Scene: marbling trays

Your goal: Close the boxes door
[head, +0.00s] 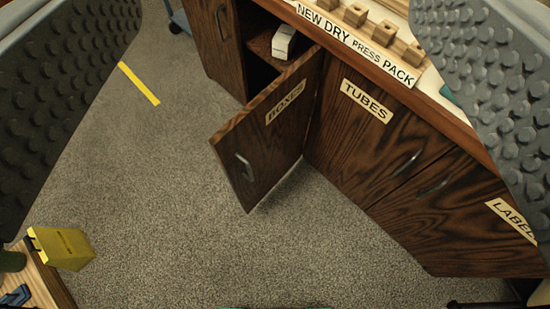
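The boxes door (262,146) is a dark wooden cabinet door with a "BOXES" label and a metal handle (244,167). It stands ajar, swung out from the cabinet over the carpet. Behind it the open compartment shows a shelf with a small white box (284,42). My gripper (290,110) shows as two wide dark studded fingers at the left and right edges of the view. They are far apart with nothing between them. The door appears between them in the picture, beyond the fingers and not touched.
The shut tubes door (350,140) adjoins on the right, then the labels door (460,215). The counter above holds wooden blocks (355,14). A yellow container (62,247) stands on a table edge (45,275) at lower left. Grey carpet (180,220) is clear before the door.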

